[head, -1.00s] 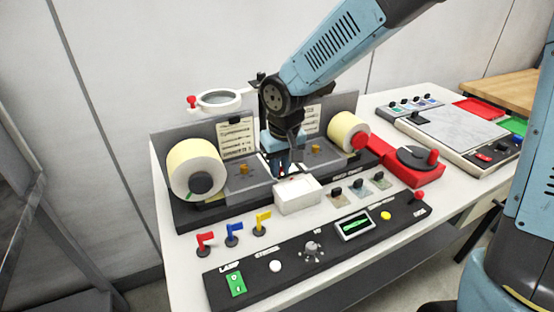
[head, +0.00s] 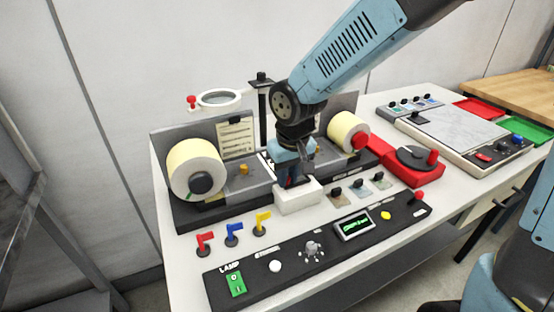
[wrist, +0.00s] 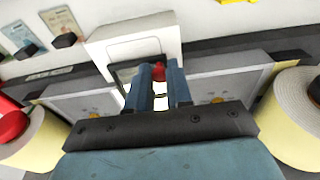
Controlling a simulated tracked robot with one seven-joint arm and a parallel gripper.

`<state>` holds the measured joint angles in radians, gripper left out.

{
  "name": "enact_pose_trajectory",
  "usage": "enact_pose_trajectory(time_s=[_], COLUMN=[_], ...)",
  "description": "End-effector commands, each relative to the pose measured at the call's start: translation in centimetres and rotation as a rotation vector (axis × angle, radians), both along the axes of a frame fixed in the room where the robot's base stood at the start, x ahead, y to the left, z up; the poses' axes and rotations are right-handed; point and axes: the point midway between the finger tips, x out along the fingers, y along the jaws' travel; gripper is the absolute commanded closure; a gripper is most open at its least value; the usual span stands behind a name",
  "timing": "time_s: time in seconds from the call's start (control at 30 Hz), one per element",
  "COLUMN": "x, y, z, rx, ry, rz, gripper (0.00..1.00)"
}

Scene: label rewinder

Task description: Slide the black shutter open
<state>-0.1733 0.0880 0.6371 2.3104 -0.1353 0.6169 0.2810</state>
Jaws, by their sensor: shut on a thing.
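The white box (head: 298,200) stands in the middle of the machine, between the two label rolls. In the wrist view the box (wrist: 115,42) has a dark framed opening with a bright pane; the black shutter (wrist: 124,75) shows there partly, behind my fingers. My gripper (head: 290,182) is at the rear top edge of the box, pointing down. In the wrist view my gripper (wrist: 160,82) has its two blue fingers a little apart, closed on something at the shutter. A small red part (wrist: 158,72) shows between the fingertips. The held part itself is mostly hidden.
Yellow label rolls (head: 195,168) (head: 347,131) flank the box. A magnifier ring (head: 219,98) and a black post (head: 263,105) stand behind. Coloured flag levers (head: 232,233) and a control panel (head: 311,252) lie in front. A red unit (head: 412,172) sits at right.

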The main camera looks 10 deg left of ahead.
Motion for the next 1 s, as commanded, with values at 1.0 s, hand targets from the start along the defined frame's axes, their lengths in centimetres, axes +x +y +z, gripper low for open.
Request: enact_pose_trajectory(time_s=[1.0], x=[-2.3], y=[-1.7], z=[0.0], rx=[0.0], ry=[0.0], rz=[0.0], gripper=[0.53])
